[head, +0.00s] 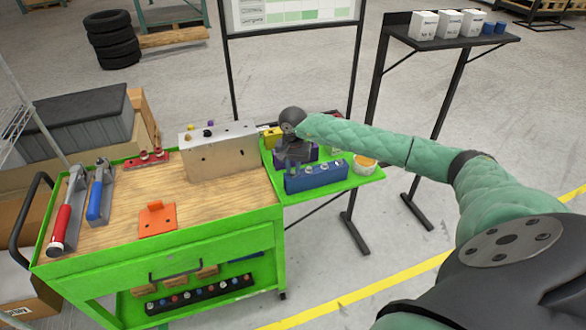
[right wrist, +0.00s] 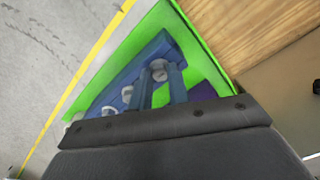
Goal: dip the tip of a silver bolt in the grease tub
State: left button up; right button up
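A blue rack (head: 318,177) with several silver bolts (head: 323,168) stands on the green side shelf of the cart. The white grease tub (head: 365,166), with orange-yellow grease inside, is on the shelf right of the rack. My right gripper (head: 294,160) is low over the rack's left end, its fingertips largely hidden in the head view. In the right wrist view its two fingers (right wrist: 161,84) point at the rack, with a silver bolt head (right wrist: 160,70) between their tips. I cannot tell whether they touch it. My left gripper is not in view.
A grey metal block (head: 220,152) with coloured knobs stands on the wooden cart top (head: 205,202), left of my gripper. A yellow item (head: 272,136) and a purple item (head: 326,152) are near my gripper. The shelf edge is just beyond the tub.

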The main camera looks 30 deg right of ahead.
aim_at(293, 172)
jog(key=shift+r, duration=0.1)
grip_shut()
jog(key=shift+r, duration=3.4)
